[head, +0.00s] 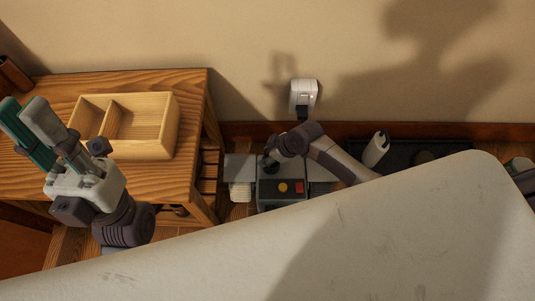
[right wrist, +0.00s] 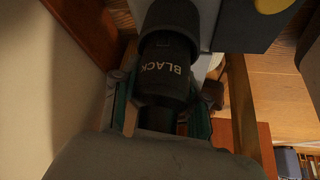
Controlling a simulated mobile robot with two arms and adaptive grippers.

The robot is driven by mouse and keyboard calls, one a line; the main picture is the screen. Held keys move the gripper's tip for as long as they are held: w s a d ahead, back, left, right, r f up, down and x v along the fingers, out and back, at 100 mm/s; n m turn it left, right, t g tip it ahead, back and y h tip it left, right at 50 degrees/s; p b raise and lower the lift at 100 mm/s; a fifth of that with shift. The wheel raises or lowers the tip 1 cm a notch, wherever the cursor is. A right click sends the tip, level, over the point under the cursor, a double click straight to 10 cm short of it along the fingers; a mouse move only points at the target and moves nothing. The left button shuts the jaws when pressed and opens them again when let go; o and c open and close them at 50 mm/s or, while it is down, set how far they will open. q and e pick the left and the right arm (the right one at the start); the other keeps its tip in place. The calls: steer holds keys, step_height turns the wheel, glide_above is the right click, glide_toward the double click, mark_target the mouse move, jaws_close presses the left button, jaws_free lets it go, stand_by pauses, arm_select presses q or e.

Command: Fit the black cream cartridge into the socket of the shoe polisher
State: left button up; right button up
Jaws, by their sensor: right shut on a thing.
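The shoe polisher (head: 265,197) is a grey box on the floor with a yellow and a red button on top. My right gripper (head: 271,162) is at its far end, beside the wall. In the right wrist view my right gripper (right wrist: 160,112) is shut on the black cream cartridge (right wrist: 165,75), marked BLACK. The cartridge's far end is at a dark round part beside the polisher's grey body (right wrist: 245,22). I cannot tell how deep it sits, and the socket is hidden. My left gripper (head: 22,104) is open and empty above the wooden table.
A wooden table (head: 190,125) at the left carries a divided wooden box (head: 150,125). A white outlet (head: 303,95) with a dark plug is on the wall behind the polisher. A dark tray (head: 400,153) lies right of it. A large pale surface (head: 400,240) fills the foreground.

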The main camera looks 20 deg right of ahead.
steer(key=shift+s+f, duration=0.1)
steer(key=shift+f, duration=0.05)
steer(key=o, duration=1.2)
steer(key=shift+o, duration=0.6)
steer(key=o, duration=0.5)
